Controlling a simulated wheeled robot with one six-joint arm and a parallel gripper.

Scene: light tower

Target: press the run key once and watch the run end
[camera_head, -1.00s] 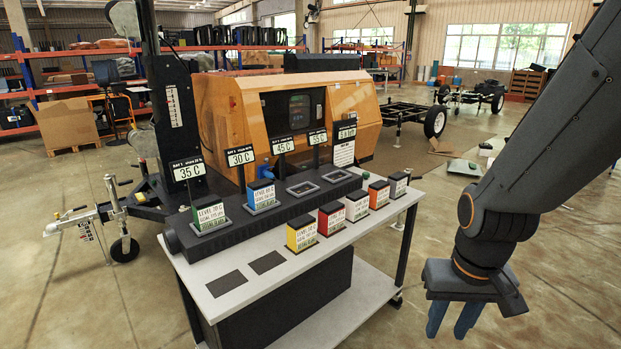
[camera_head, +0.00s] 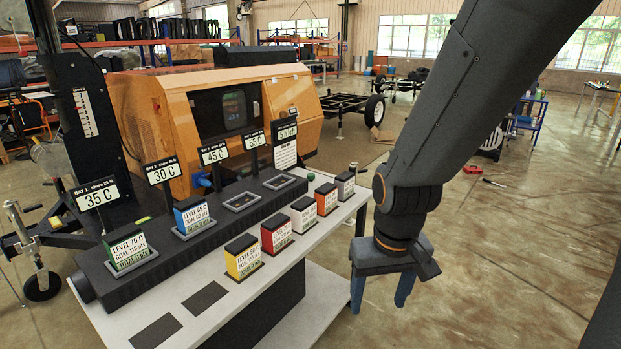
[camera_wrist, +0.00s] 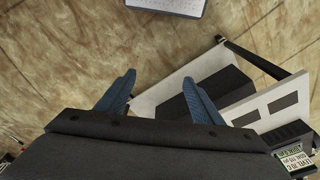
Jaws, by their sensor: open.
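My gripper (camera_head: 381,293) is open and empty, pointing down in front of the table's right end, apart from it. Yellow (camera_head: 242,258), red (camera_head: 276,235), white (camera_head: 304,215), orange (camera_head: 326,200) and grey (camera_head: 345,186) blocks stand along the front. I cannot make out which part is the run key.
Signs on posts stand behind the bar, the leftmost reading 35 C (camera_head: 96,196). An orange machine (camera_head: 165,125) stands behind the table. Two dark pads (camera_head: 205,298) lie bare at the table's left front. Open floor (camera_head: 500,260) lies to the right.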

